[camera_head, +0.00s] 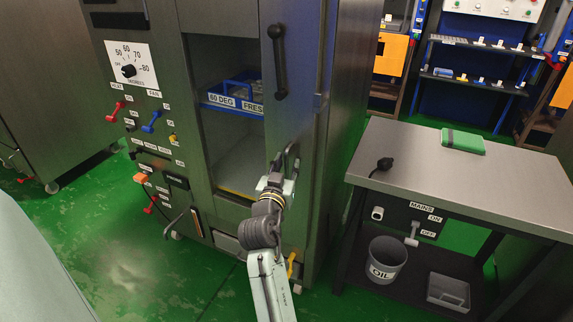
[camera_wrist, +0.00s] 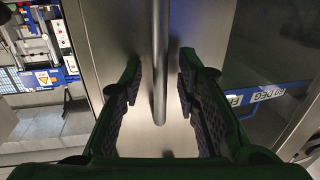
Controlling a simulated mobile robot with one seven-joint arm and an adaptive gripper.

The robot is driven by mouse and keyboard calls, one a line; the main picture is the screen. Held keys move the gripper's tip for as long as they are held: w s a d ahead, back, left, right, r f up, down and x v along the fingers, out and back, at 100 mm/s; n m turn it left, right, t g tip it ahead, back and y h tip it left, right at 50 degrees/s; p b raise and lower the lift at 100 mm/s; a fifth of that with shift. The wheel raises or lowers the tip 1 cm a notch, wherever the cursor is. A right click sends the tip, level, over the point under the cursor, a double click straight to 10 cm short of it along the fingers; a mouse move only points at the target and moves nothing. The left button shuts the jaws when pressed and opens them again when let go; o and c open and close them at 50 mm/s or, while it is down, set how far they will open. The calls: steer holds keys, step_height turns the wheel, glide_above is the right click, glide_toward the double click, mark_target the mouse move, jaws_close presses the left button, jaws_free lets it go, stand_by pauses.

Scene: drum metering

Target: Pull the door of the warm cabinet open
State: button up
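The warm cabinet (camera_head: 345,110) is a tall steel unit. Its door (camera_head: 300,125) has a window and looks shut. A dark upright bar handle (camera_head: 278,62) is on the door, right of the window. My gripper (camera_head: 283,168) is in front of the door, lower than the handle in the head view. In the wrist view my gripper (camera_wrist: 160,85) is open, its two dark fingers apart. The handle (camera_wrist: 159,55) runs down between them with a visible gap on each side. Whether the fingertips reach past the bar is hard to tell.
A blue tray (camera_head: 232,106) labelled "60 DEG" and "FRESH" shows inside the window. A dial (camera_head: 129,70) and several levers are at left. A steel table (camera_head: 455,175) stands close at right, with an oil bucket (camera_head: 386,262) below. Green floor (camera_head: 110,260) is clear at left.

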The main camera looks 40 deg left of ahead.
steer(key=shift+c, duration=0.2)
jaws_close()
stand_by(0.6)
